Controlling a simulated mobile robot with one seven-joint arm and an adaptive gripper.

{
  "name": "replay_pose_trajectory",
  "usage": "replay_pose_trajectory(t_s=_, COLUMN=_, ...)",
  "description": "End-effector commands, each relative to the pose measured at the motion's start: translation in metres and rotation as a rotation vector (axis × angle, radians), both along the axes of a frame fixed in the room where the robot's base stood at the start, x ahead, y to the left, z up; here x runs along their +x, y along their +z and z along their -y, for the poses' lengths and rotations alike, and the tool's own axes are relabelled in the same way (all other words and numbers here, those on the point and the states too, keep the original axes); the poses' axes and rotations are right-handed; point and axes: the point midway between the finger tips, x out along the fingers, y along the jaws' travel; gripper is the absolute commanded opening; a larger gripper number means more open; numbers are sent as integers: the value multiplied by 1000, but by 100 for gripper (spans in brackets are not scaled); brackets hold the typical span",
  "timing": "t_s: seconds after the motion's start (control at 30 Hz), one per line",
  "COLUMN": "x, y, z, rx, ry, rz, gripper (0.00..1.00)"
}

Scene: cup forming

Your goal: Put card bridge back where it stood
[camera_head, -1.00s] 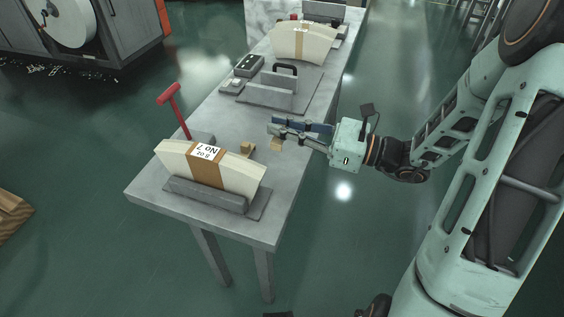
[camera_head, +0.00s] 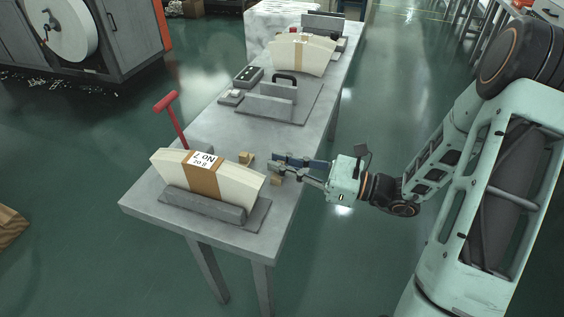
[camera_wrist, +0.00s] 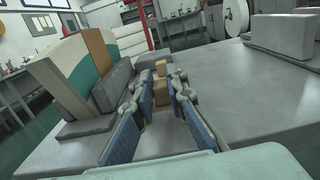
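The card bridge appears to be the small tan piece (camera_head: 276,179) at the fingertips of my gripper (camera_head: 283,170), by the right edge of the grey table. In the wrist view this tan piece (camera_wrist: 161,93) sits between the blue-padded fingers of my gripper (camera_wrist: 160,98), and the fingers are closed about it. Contact on both sides is hard to make out. A second small tan block (camera_head: 246,157) stands on the table just behind the paper stack; in the wrist view it (camera_wrist: 161,67) shows straight beyond the held piece.
A banded paper stack (camera_head: 235,184) labelled No 7 rests in a grey cradle (camera_head: 200,205) on the table (camera_head: 150,200). A red T-handle (camera_head: 172,115) rises behind it. Farther back stand a grey fixture with a black handle (camera_head: 284,78) and another stack (camera_head: 318,56). The middle tabletop is clear.

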Motion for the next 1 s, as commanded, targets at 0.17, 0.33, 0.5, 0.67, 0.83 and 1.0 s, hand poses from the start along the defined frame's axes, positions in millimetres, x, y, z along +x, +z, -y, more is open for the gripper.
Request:
replay_pose_trajectory(t_s=0.17, x=0, y=0, z=0, rx=-1, ry=0, rz=0, gripper=29)
replay_pose_trajectory(t_s=0.33, x=0, y=0, z=0, rx=0, ry=0, rz=0, gripper=29)
replay_pose_trajectory(t_s=0.5, x=-1, y=4, z=4, rx=-1, ry=-2, rz=0, gripper=29)
replay_pose_trajectory(t_s=0.67, x=-9, y=3, z=29, rx=-1, ry=-6, rz=-1, gripper=29)
replay_pose_trajectory(t_s=0.83, x=-22, y=2, z=65, rx=0, ry=-6, rz=0, gripper=29)
replay_pose_trajectory(t_s=1.0, x=-34, y=0, z=94, rx=-1, ry=-3, rz=-1, gripper=29)
